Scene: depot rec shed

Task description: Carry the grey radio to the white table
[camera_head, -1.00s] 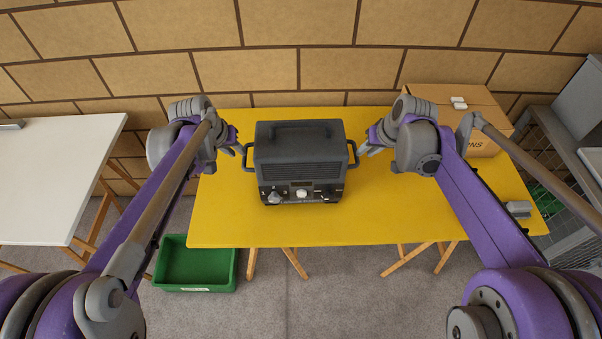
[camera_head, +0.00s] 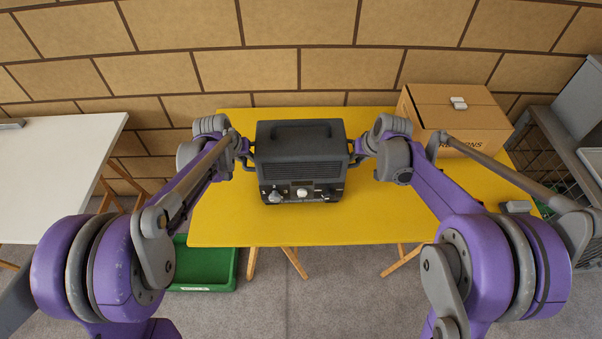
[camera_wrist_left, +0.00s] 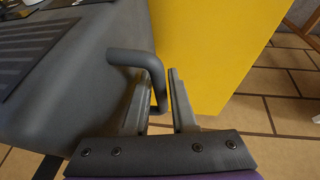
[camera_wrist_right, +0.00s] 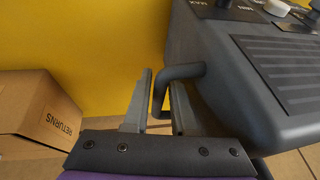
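The grey radio (camera_head: 300,165) stands upright on the yellow table, its knobbed front towards me. It has a handle on each side. My left gripper (camera_head: 247,150) is at the radio's left side handle. In the left wrist view the handle (camera_wrist_left: 157,75) passes between the two open fingers (camera_wrist_left: 160,85). My right gripper (camera_head: 357,153) is at the right side handle. In the right wrist view that handle (camera_wrist_right: 160,92) also lies between open fingers (camera_wrist_right: 160,85). The white table (camera_head: 60,165) is at the far left, with a clear top in view except for a small grey item.
The yellow table (camera_head: 320,230) has clear room in front of the radio. A cardboard box (camera_head: 425,115) with small white items on it stands at the back right. A green bin (camera_head: 205,270) is on the floor below. Grey shelving (camera_head: 570,150) stands at the right, a brick wall behind.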

